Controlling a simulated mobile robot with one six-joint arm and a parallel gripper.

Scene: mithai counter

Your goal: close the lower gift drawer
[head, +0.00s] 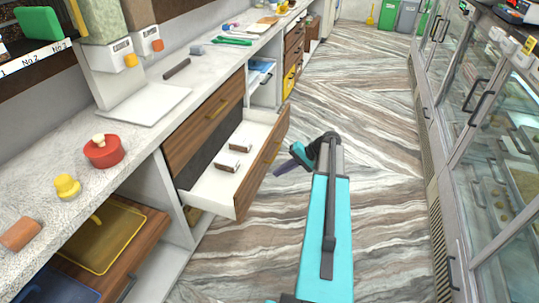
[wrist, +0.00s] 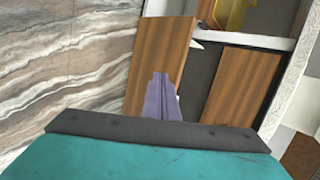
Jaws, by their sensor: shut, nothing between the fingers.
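The lower gift drawer (head: 226,190) stands pulled out from the counter in the head view, below a shut wooden drawer (head: 205,118). My gripper (head: 279,170) is shut and empty, just outside the drawer front. In the wrist view the purple fingers (wrist: 161,78) overlap a wooden panel (wrist: 160,50) that looks like the drawer front. I cannot tell whether they touch it.
The counter top (head: 140,135) carries a red round container (head: 104,151), a yellow knob-like piece (head: 66,186) and a dark bar (head: 177,68). Glass display cases (head: 480,110) line the right. The marbled floor (head: 375,120) between is clear.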

